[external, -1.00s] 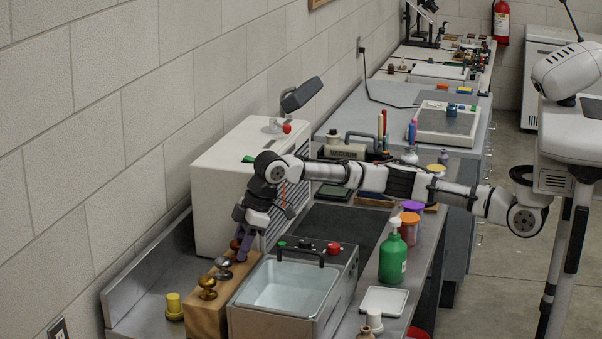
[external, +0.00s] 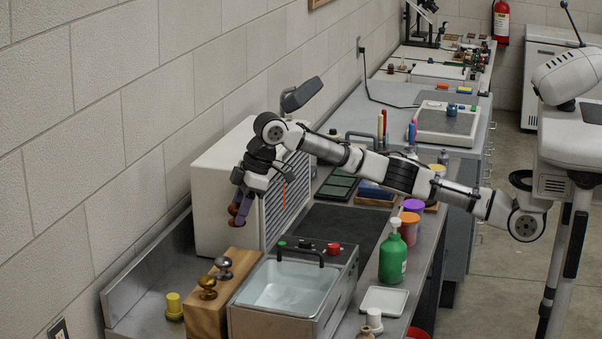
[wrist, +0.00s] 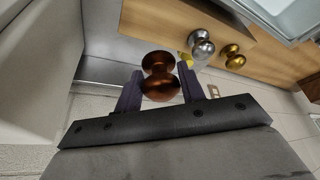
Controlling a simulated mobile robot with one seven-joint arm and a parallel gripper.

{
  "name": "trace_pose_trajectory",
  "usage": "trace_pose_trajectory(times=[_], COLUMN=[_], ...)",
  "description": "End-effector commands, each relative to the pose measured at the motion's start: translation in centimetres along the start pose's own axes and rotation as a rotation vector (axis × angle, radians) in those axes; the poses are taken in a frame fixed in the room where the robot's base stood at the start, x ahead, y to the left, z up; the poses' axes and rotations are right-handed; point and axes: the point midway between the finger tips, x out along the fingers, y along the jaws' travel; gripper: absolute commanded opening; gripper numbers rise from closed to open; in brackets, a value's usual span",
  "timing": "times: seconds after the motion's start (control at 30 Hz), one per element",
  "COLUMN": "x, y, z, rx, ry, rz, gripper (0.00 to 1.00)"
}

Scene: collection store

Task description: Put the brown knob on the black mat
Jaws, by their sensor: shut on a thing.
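My gripper (external: 240,208) is shut on the brown knob (external: 237,221) and holds it in the air above the far end of the wooden block (external: 207,311). In the wrist view the coppery brown knob (wrist: 160,86) sits between the two dark fingers of my gripper (wrist: 159,78). The black mat (external: 338,229) lies flat on the counter behind the sink, to the right of my gripper. Its visible surface looks bare.
A silver knob (external: 223,268) and a gold knob (external: 207,289) stand on the block. The sink (external: 288,287) with its black tap is beside it. A big white box (external: 220,185) stands behind my gripper. A green bottle (external: 393,256) stands right of the mat.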

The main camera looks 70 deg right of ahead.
Motion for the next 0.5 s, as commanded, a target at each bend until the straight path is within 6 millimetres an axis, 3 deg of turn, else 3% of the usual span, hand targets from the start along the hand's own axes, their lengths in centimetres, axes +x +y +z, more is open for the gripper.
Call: trace_pose_trajectory(times=[0.27, 0.5], x=[-1.5, -4.4], y=[-0.1, -0.1], z=[-0.7, -1.9], rx=[0.0, 0.0], ry=[0.002, 0.002], rz=[-0.001, 0.001], gripper=[0.11, 0.11])
